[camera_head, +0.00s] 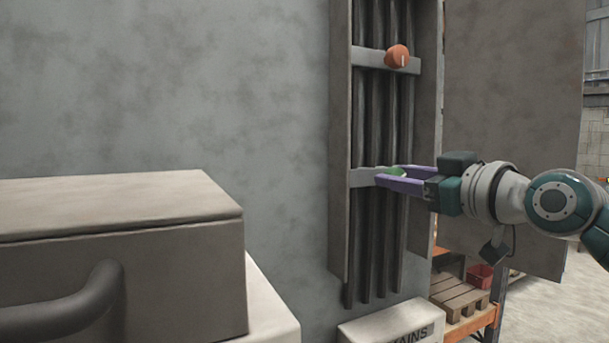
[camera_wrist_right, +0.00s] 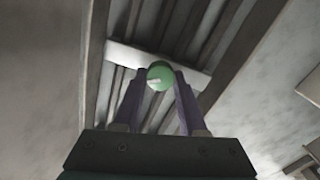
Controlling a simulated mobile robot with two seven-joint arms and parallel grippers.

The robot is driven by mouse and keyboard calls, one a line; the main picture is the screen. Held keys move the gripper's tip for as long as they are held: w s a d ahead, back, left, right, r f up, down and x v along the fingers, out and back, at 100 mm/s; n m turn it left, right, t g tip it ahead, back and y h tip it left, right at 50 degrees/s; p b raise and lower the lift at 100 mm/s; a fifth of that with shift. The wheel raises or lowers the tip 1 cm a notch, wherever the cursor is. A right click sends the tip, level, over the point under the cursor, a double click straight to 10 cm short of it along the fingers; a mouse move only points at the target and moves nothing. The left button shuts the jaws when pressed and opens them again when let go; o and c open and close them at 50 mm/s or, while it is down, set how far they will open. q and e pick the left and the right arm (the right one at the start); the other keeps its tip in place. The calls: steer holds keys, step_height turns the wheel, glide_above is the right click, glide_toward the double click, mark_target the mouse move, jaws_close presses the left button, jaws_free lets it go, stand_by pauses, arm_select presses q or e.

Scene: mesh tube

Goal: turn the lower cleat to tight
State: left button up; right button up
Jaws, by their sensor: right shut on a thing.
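The lower cleat is a light grey bar (camera_head: 361,178) across the dark tubes in the open wall channel, with a green knob (camera_head: 398,171) on it. My right gripper (camera_head: 384,175) reaches in from the right with its purple fingers around the green knob and is shut on it. In the right wrist view the green knob (camera_wrist_right: 160,75) sits between the two fingertips, in front of the light bar (camera_wrist_right: 195,76). A pale mark shows on the knob's face. The upper cleat (camera_head: 370,58) carries an orange knob (camera_head: 398,56) with a pale line. My left gripper is not in view.
The channel (camera_head: 340,150) has raised side walls, and an open door panel (camera_head: 510,90) stands to its right, behind my right arm. A grey box with a dark handle (camera_head: 120,245) fills the lower left. A labelled white box (camera_head: 375,328) and a wooden pallet (camera_head: 455,297) are below.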

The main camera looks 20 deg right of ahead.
jaws_close()
steer(key=shift+m, duration=0.3)
steer(key=shift+d+f+m+p, duration=0.15)
steer(key=shift+m+p, duration=0.85)
steer(key=shift+m, duration=4.85)
steer(key=shift+d+f+m+p, duration=0.1)
steer(key=shift+m+p, duration=0.85)
steer(key=shift+m, duration=4.9)
